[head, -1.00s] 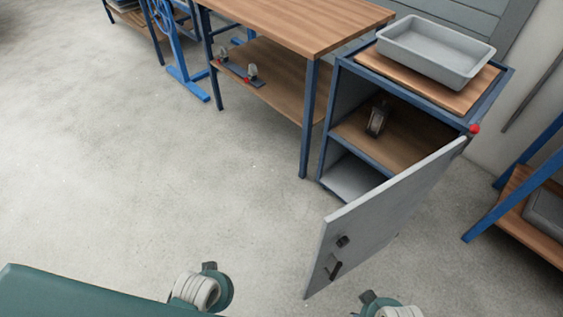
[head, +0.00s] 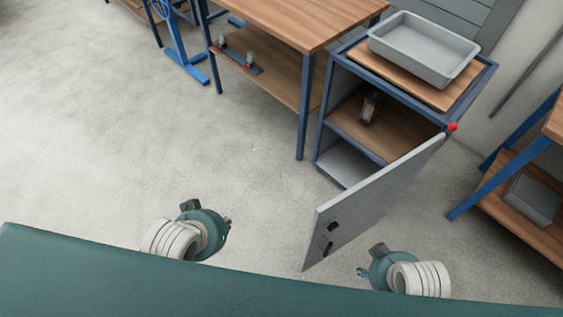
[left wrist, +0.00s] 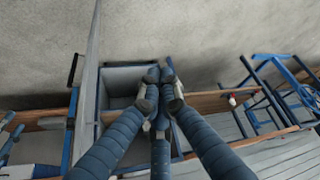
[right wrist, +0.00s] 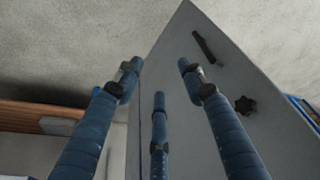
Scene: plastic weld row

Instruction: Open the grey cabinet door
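The grey cabinet door (head: 375,197) stands wide open in the head view, swung out from its hinge side at the right of the cabinet (head: 322,128). Its dark handle (head: 327,248) and a dark knob (head: 334,226) are near the free edge. My left gripper (head: 228,224) is left of the door, apart from it; in the left wrist view (left wrist: 161,72) its fingers are close together with nothing visible between them. My right gripper (head: 362,271) is near the door's free lower corner; in the right wrist view its fingers (right wrist: 158,70) are spread before the door (right wrist: 210,90). Contact cannot be told.
A grey tray (head: 424,50) sits on the cabinet top and a lantern-like item (head: 369,107) on its inner shelf. A wooden workbench (head: 290,22) stands left of the cabinet, a blue-framed rack (head: 503,152) right. Open floor (head: 110,130) lies to the left.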

